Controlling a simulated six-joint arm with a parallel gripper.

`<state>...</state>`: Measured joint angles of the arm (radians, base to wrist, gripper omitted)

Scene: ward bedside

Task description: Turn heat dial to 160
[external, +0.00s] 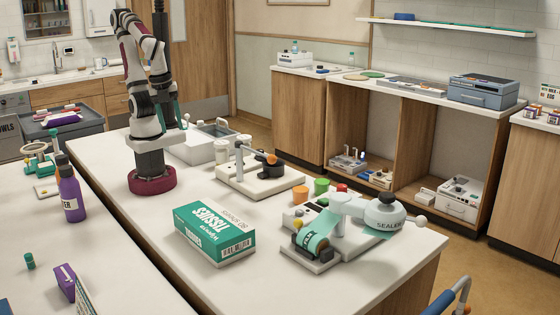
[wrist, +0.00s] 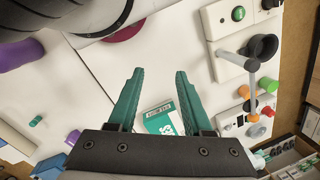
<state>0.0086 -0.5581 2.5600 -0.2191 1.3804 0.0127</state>
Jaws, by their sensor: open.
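The sealer (external: 340,215), a pale machine with a long arm and a round head marked "SEALER", stands at the right front of the white counter. Small controls sit on its panel (external: 300,212), but I cannot make out a heat dial's scale or setting. In the wrist view, part of the sealer (wrist: 232,124) shows at lower right, cut off by my gripper's body. My gripper (wrist: 160,75) is open and empty, its teal fingers spread. In the external view it is up beside my folded arm (external: 180,115), well away from the sealer and touching nothing.
A green tissue box (external: 215,235) lies left of the sealer. Orange (external: 299,193), green (external: 321,187) and red (external: 342,188) pieces stand behind it. A white device with a black ring (external: 258,175) stands between my base and the sealer. A purple bottle (external: 71,190) stands left.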

